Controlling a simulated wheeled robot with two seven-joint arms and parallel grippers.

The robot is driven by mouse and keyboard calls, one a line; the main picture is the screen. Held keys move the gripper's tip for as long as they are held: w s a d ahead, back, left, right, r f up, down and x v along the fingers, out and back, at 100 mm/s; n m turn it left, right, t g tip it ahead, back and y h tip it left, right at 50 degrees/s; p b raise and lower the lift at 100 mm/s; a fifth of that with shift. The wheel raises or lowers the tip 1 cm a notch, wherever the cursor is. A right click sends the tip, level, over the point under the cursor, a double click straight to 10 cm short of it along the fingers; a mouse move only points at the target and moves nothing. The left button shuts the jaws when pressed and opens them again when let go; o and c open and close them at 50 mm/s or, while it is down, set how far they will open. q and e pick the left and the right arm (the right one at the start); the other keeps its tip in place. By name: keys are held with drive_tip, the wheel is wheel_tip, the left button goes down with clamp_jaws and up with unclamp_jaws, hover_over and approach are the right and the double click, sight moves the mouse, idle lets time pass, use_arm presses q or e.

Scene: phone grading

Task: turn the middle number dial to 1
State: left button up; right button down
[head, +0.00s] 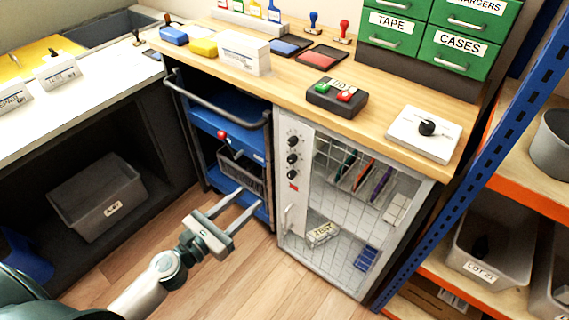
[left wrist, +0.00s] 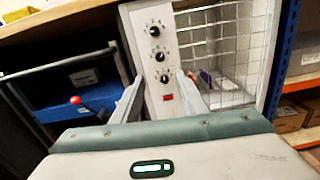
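Three black number dials sit in a column on the pale front panel of the wire-fronted cabinet (head: 359,200). The middle dial (head: 292,159) is between the upper dial (head: 293,141) and the lower dial (head: 291,174); it also shows in the left wrist view (left wrist: 157,57). The numbers around it are too small to read. My left gripper (head: 243,203) is open and empty, in front of and left of the panel. In the left wrist view its two fingers (left wrist: 157,88) stand apart on either side of the panel, below the middle dial. My right gripper is not in view.
A red switch (head: 293,187) is below the dials. A blue cart (head: 222,125) with a handle and a red-knobbed lever (head: 222,135) stands left of the cabinet. A blue upright (head: 470,150) and orange shelves are on the right. Floor in front is clear.

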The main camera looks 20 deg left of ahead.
sight(290, 161)
use_arm(q)
drive_tip(key=shift+w, duration=0.2)
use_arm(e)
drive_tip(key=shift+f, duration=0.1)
